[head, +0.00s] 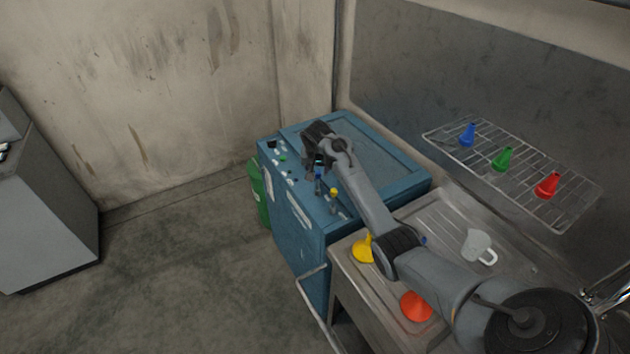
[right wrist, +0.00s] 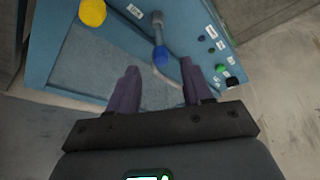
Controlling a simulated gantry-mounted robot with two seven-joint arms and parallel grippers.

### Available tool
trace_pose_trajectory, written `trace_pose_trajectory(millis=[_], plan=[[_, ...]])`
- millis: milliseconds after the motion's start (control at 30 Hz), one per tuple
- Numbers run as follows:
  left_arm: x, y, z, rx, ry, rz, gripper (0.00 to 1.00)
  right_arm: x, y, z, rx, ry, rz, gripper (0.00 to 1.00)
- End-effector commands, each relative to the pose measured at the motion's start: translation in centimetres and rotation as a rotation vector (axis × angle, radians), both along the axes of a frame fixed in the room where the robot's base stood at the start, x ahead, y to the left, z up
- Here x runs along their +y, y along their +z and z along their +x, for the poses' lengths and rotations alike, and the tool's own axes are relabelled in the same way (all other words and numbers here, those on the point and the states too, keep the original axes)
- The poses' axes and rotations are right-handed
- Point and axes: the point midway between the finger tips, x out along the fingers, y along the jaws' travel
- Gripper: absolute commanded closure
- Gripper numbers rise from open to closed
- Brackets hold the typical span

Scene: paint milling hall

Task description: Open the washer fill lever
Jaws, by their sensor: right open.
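The washer is a blue cabinet (head: 297,232) with a control strip along its top front edge. A lever with a blue knob (right wrist: 161,55) and a lever with a yellow knob (head: 333,191) stand on it. I cannot read which one is labelled fill. My right gripper (head: 315,166) is over the control strip, open and empty. In the right wrist view the blue knob shows between the fingertips (right wrist: 160,68), apart from both fingers; its depth between them is unclear. The yellow knob (right wrist: 92,12) lies outside the fingers, to the left. My left gripper is not in view.
Small buttons and labels (right wrist: 221,68) line the strip beside the levers. A steel sink counter (head: 440,212) adjoins the washer, holding a yellow funnel (head: 362,248), a red-orange funnel (head: 415,306) and a white jug (head: 478,244). A wire rack (head: 530,187) with coloured funnels hangs above. A green drum (head: 257,190) stands behind.

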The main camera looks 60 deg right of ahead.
Motion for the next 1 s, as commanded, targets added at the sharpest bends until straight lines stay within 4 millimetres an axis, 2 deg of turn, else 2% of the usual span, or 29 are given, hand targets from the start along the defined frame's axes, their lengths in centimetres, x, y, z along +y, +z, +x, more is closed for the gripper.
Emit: trace_pose_trajectory(millis=[167,600,800,1000], plan=[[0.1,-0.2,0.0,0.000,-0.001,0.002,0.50,-0.8,-1.4,0.3,-0.001,-0.008,0.005,0.50],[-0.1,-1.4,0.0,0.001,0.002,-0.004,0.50,-2.9,-7.7,1.6,0.000,-0.007,0.003,0.50],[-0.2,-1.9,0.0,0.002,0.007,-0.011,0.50,-3.5,-9.2,1.9,-0.001,-0.007,0.004,0.50],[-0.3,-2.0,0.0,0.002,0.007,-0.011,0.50,-3.7,-9.6,2.0,-0.001,-0.006,0.003,0.50]])
